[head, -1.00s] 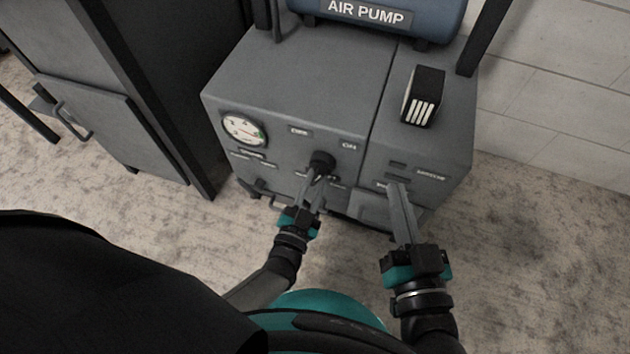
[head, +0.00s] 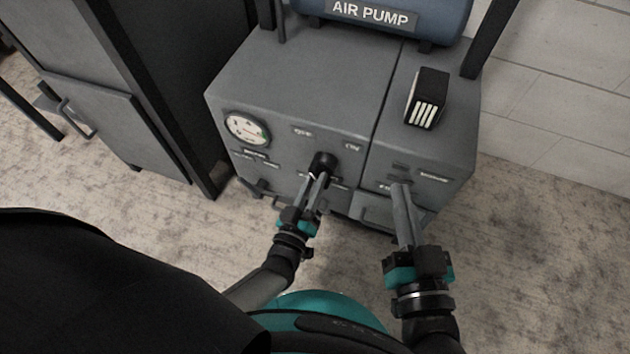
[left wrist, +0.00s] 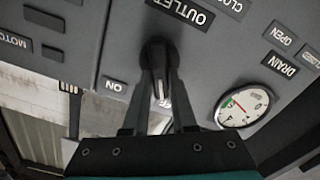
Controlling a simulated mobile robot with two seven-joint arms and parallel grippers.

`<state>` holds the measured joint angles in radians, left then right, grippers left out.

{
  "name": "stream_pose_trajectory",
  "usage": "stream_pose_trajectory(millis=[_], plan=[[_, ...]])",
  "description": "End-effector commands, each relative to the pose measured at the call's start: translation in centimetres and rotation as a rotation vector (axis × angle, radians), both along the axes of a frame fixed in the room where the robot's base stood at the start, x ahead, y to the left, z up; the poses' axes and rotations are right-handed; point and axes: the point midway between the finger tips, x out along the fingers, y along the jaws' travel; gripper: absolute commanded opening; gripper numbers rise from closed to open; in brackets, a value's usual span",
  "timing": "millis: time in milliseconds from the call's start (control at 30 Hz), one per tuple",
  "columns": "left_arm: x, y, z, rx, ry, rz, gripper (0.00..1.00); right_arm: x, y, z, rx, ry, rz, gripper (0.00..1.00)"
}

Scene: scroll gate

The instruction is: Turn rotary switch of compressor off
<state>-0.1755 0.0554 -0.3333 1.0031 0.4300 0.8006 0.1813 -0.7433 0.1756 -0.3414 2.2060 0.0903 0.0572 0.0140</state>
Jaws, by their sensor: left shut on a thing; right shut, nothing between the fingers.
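The compressor (head: 290,85) is a grey box with a blue tank marked AIR PUMP on top. Its rotary switch, a black knob (head: 323,162), is on the front face below the OFF and ON labels. My left gripper (head: 318,178) is shut on the knob. In the left wrist view the knob (left wrist: 158,62) shows between the two fingers, its white mark pointing down in the picture, between the ON label (left wrist: 115,86) and the gauge. My right gripper (head: 399,188) is shut and empty, before the right part of the front face.
A round gauge (head: 247,129) is on the front face at the left. A dark cabinet (head: 100,90) stands to the left of the compressor. A black box with white stripes (head: 427,98) sits on the compressor top. The floor at right is free.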

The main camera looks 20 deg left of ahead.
Motion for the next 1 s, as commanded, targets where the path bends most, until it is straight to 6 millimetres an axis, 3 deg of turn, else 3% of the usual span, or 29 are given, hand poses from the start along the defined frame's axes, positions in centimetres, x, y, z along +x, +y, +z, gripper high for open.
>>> stream_pose_trajectory(millis=[300,833,867,1000], plan=[[0.13,0.07,-0.01,-0.11,0.003,-0.001,0.0,-0.08,0.03,-0.06,-0.001,-0.002,0.004,0.0],[0.15,0.08,0.0,-0.132,0.004,-0.001,0.0,-0.11,0.07,0.05,0.001,-0.005,0.004,0.0],[0.15,0.07,0.01,-0.132,0.004,-0.001,0.28,-0.12,0.07,0.06,0.002,-0.005,0.004,0.0],[0.1,0.07,-0.01,-0.131,0.003,0.0,0.44,-0.12,0.08,0.09,0.002,-0.005,0.004,0.0]])
